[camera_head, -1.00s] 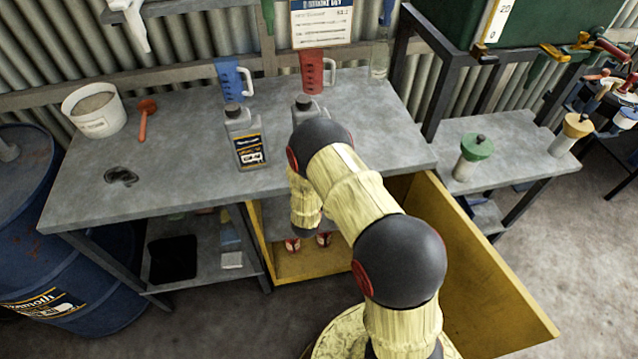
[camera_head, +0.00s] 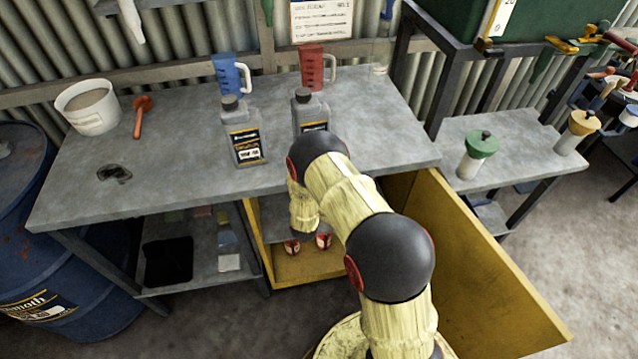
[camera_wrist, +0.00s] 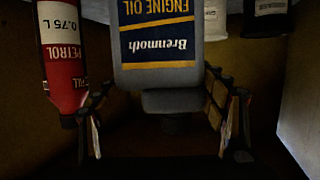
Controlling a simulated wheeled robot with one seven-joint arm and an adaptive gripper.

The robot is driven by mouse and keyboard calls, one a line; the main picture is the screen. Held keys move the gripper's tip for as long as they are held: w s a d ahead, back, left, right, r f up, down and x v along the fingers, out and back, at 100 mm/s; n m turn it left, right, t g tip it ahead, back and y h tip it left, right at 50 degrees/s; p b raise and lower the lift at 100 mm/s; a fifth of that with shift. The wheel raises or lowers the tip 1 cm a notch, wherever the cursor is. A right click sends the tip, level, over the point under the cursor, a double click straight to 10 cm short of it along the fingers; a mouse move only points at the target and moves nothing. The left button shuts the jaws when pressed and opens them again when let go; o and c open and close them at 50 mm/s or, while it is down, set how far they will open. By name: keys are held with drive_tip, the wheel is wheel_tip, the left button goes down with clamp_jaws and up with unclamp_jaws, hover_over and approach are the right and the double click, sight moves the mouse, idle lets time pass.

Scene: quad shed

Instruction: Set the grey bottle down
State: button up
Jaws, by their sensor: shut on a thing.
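In the wrist view, a grey bottle (camera_wrist: 165,78) with a blue and white Brenmoth engine oil label is between the fingers of my gripper (camera_wrist: 160,90), which is shut on it. Its label reads upside down and its dark cap points down the picture, as do the neighbouring containers. In the head view, my arm reaches into the yellow cabinet (camera_head: 480,270) under the bench; my gripper and the held bottle are hidden there. I cannot tell whether the bottle's base touches anything.
Cabinet walls flank both sides. On the bench (camera_head: 185,165) stand two other grey bottles (camera_head: 243,133) (camera_head: 311,110), blue and red jugs (camera_head: 228,75) (camera_head: 313,68).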

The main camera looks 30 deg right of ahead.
drive_tip(key=shift+w, duration=0.25)
drive_tip(key=o, duration=2.1)
drive_tip(key=shift+s+f, duration=0.1)
drive_tip(key=p+v, duration=0.3)
drive_tip(key=v, duration=0.9)
drive_tip(key=shift+p, duration=0.4)
